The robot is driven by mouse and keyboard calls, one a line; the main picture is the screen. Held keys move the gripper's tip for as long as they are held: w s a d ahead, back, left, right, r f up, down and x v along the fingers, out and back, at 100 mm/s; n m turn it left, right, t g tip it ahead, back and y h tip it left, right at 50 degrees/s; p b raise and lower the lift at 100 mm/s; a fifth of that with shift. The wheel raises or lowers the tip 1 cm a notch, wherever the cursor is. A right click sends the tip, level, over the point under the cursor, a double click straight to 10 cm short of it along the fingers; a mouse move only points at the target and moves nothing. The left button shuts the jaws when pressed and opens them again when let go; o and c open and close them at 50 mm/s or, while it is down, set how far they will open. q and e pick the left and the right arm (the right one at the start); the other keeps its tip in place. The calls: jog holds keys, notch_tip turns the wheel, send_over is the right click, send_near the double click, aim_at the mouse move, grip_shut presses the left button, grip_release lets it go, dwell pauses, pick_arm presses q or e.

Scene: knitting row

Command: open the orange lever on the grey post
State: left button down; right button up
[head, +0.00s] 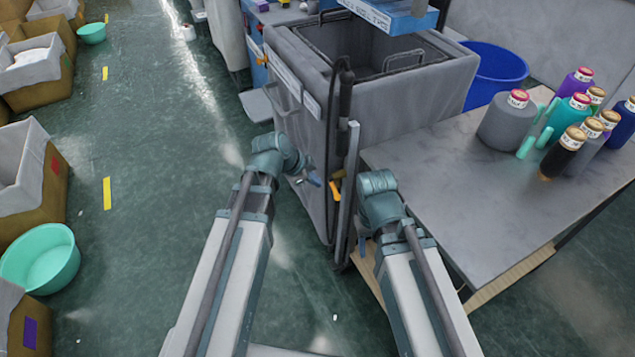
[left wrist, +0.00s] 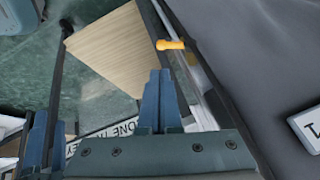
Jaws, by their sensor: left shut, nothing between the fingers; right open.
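The orange lever (head: 335,190) sticks out from the grey post (head: 348,190) at the front corner of the grey bin. In the left wrist view the lever (left wrist: 172,44) lies just beyond the fingertips, beside the pale post (left wrist: 196,75). My left gripper (head: 314,182) is shut and empty, to the left of the lever and apart from it. Its blue fingers (left wrist: 158,75) are together in the left wrist view. My right gripper (head: 362,243) hangs low on the right side of the post; its fingers are mostly hidden by its own arm.
The grey bin (head: 420,95) stands behind the post, with a dark hose (head: 333,130) down its corner. A grey table (head: 440,170) with several yarn cones is at right. A wooden shelf (left wrist: 110,50) is below it.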

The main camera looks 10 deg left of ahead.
pick_arm(q)
jog(key=b, duration=0.8)
send_near(335, 193)
notch_tip(335, 193, down, 3)
jog(key=d, duration=0.2)
jog(key=w+f+b, duration=0.1)
jog(key=w+f, duration=0.1)
jog(key=shift+w+d+b, duration=0.2)
jog(key=shift+w+b, duration=0.1)
jog(key=shift+b, duration=0.05)
pick_arm(e)
notch_tip(335, 193, down, 10)
pick_arm(q)
jog(key=shift+s+f+t+y+b, duration=0.1)
jog(key=shift+f+t+y+b, duration=0.2)
jog(key=shift+t+b, duration=0.1)
pick_arm(e)
jog(key=shift+f, duration=0.45)
